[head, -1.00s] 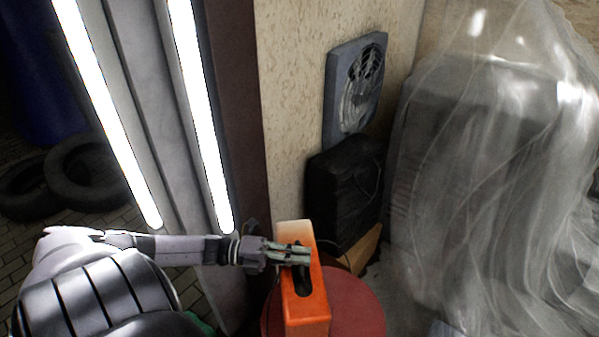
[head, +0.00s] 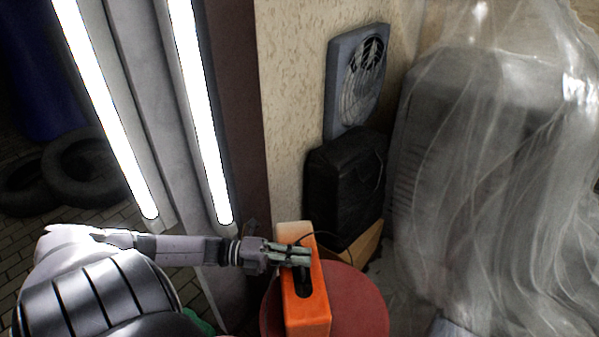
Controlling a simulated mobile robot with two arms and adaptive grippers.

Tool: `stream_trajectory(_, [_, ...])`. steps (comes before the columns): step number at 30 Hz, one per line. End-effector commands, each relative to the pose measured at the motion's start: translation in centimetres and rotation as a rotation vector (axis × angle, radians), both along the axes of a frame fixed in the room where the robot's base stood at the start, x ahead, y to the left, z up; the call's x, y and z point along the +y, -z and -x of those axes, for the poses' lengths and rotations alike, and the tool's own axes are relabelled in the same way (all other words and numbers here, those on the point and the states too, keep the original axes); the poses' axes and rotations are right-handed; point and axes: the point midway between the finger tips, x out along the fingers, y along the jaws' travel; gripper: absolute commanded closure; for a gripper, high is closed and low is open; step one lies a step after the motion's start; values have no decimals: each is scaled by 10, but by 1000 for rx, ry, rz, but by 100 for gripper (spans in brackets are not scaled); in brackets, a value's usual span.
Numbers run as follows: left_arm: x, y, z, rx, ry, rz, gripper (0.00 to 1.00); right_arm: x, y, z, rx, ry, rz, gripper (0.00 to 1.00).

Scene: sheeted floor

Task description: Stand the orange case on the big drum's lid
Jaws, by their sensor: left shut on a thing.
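The orange case (head: 305,312) is upright in the lower middle of the head view, with a pale top end and a dark handle slot. My left gripper (head: 300,256) comes in from the left and is shut on the case near its handle. The big drum's round red lid (head: 358,305) shows behind and to the right of the case. The case overlaps the lid's left part in the picture. The case's bottom is out of frame, so I cannot tell whether it touches the lid. My right gripper is not in view.
Behind the drum, a black case (head: 345,185) stands on a cardboard box (head: 362,245) by the wall, under a grey fan unit (head: 357,80). A plastic-sheeted bulk (head: 490,180) fills the right. Lit tubes (head: 205,120) and tires (head: 85,170) are at left.

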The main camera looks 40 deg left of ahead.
Motion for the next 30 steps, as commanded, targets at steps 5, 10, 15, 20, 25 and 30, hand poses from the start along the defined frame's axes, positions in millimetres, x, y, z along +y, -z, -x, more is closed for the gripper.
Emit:
stream_trajectory(5, [0, 3, -1, -4, 0, 2, 100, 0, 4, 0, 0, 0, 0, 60])
stream_trajectory(10, [0, 6, -1, -4, 0, 2, 100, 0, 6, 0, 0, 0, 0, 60])
stream_trajectory(15, [0, 10, -1, -4, 0, 2, 100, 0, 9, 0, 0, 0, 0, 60])
stream_trajectory(20, [0, 9, -1, -3, 0, 2, 81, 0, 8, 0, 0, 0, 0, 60])
stream_trajectory(25, [0, 10, 0, -2, 0, 1, 69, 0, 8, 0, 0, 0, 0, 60])
stream_trajectory(30, [0, 10, 0, 0, 0, 0, 66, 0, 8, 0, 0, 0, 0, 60])
